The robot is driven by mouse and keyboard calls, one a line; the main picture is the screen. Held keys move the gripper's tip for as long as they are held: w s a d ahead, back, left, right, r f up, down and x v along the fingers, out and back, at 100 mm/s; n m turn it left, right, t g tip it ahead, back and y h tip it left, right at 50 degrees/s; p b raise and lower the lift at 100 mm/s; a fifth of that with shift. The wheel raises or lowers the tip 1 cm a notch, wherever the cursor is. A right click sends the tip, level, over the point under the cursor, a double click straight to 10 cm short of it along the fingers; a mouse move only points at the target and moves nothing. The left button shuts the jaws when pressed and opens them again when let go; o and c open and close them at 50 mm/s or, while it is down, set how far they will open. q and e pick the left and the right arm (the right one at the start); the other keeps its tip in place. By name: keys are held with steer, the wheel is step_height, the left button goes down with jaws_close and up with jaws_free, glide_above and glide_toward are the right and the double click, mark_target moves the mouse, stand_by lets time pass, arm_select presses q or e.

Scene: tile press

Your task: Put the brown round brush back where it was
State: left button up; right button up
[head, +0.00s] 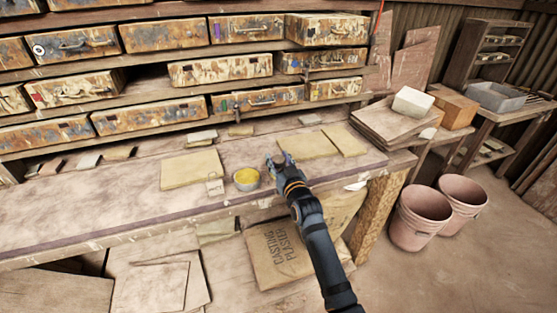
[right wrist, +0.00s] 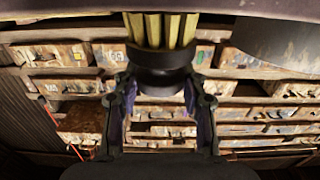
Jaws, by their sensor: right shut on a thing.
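My right gripper (head: 280,161) is low over the workbench, right of a round tin with a yellow top (head: 247,179). The right wrist view looks upside down. There the fingers of my right gripper (right wrist: 160,95) are around a round dark brush (right wrist: 160,58) with yellowish bristles pointing toward the bench surface. I cannot tell whether the bristles touch the bench. In the head view the brush is mostly hidden behind the gripper. My left gripper is not in view.
Flat yellowish slabs (head: 191,168) lie on the bench (head: 95,203), beside a small tag card (head: 215,186) and behind the gripper (head: 305,146). Drawers (head: 240,69) fill the shelves behind. Stacked boards (head: 385,122) stand right. Pink buckets (head: 418,215) are on the floor.

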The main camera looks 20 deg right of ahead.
steer(key=shift+f, duration=0.25)
steer(key=o, duration=1.3)
steer(key=shift+r, duration=0.1)
steer(key=s+b, duration=0.1)
steer(key=s, duration=1.1)
steer(key=shift+d, duration=0.15)
